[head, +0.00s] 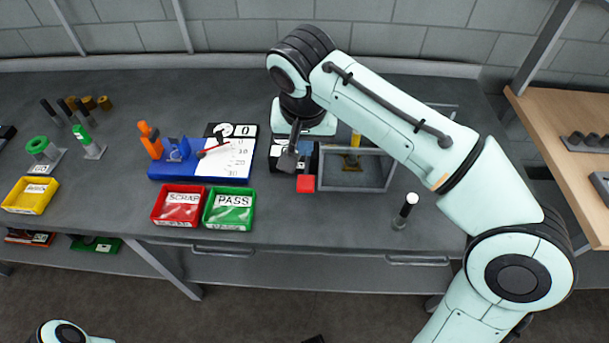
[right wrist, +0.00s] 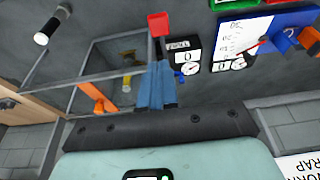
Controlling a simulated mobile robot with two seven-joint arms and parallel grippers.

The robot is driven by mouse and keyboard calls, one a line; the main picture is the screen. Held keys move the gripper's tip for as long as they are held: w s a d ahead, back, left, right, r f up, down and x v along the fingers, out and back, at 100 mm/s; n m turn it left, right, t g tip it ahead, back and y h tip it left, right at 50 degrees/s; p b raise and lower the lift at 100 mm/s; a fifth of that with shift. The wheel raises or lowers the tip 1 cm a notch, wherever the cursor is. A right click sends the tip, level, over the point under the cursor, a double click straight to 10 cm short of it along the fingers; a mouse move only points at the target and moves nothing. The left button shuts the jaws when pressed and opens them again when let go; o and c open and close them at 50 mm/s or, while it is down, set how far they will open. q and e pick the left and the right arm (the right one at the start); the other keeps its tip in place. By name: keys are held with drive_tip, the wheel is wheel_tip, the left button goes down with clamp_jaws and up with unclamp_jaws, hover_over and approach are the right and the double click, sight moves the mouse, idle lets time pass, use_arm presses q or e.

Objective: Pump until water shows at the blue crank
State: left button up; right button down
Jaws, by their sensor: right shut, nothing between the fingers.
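My right gripper (head: 289,160) is shut and empty. It hangs over the bench beside a dark box with a gauge, partly hidden in the head view. An orange lever (right wrist: 97,98) shows by the frame. I cannot see any water.
A blue fixture (head: 165,173) with a scale plate and red pointer stands left. Red SCRAP (head: 178,219) and green PASS (head: 228,223) trays lie in front of it. The bench's front right is mostly clear.

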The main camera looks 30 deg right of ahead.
drive_tip(key=b, duration=0.2)
approach(305, 188)
drive_tip(key=w+f, duration=0.1)
drive_tip(key=w+d+f, duration=0.1)
drive_tip(key=f, duration=0.1)
drive_tip(key=w+d+f, duration=0.1)
drive_tip(key=f, duration=0.1)
use_arm(q)
drive_tip(key=shift+s+f, duration=0.35)
drive_tip(key=shift+f, duration=0.3)
drive_tip(key=shift+s+f, duration=0.3)
drive_tip(key=shift+f, duration=0.35)
use_arm(e)
drive_tip(key=shift+w+f, duration=0.1)
drive_tip(key=shift+f, duration=0.5)
